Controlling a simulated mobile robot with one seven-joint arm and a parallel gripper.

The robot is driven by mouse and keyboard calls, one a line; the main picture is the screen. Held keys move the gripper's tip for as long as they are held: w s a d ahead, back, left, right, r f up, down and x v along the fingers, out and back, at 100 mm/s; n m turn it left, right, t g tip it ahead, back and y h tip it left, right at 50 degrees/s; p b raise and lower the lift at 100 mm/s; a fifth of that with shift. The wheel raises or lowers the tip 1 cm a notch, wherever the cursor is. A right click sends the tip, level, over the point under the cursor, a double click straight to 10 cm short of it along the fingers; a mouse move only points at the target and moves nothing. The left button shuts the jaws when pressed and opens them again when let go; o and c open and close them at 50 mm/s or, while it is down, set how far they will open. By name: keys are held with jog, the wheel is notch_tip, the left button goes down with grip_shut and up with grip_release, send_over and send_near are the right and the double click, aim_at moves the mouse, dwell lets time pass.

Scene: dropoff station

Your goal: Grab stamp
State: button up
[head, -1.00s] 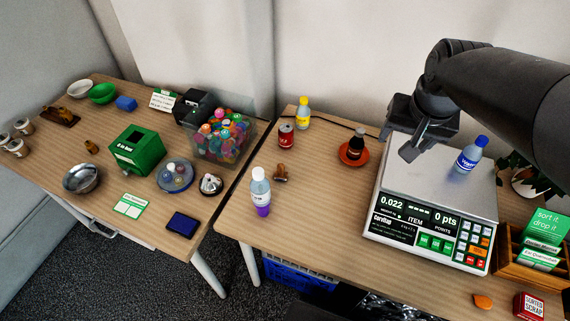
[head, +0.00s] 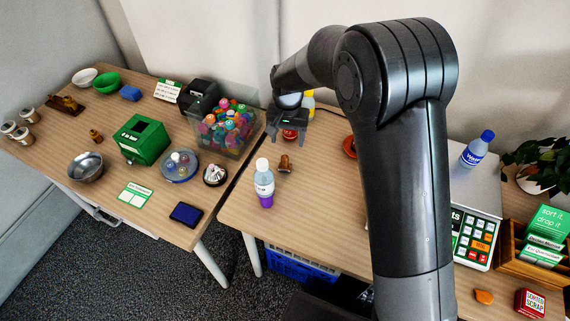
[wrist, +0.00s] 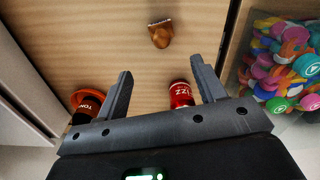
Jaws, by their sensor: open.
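A wooden stamp (head: 285,164) stands on the right table, just behind and right of the clear bottle. It also shows in the wrist view (wrist: 160,36), at the top middle, beyond the fingertips. My gripper (head: 288,136) is over the back left part of the right table, behind the stamp. Its fingers are apart with nothing gripped, as the wrist view (wrist: 160,68) shows. A red can (wrist: 181,95) appears between the fingers, close to the right one; I cannot tell how far below them it is. A second small brown stamp-like piece (head: 95,136) is on the left table.
A clear bottle with a purple base (head: 264,185) stands near the stamp. A clear bin of colourful pieces (head: 226,128) stands left of my gripper. A dark bottle on an orange dish (wrist: 88,103) is near the left finger. A gap separates the tables.

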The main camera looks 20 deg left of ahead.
aim_at(285, 162)
jog(key=f, duration=0.5)
jog(key=shift+s+a+f, duration=0.15)
jog(key=shift+a+f, duration=0.25)
jog(key=shift+s+d+f, duration=0.1)
jog(key=shift+d+f, duration=0.05)
jog(key=shift+f, duration=2.9)
jog(key=shift+c, duration=0.4)
jog(key=c, duration=1)
jog(key=shift+r, duration=0.15)
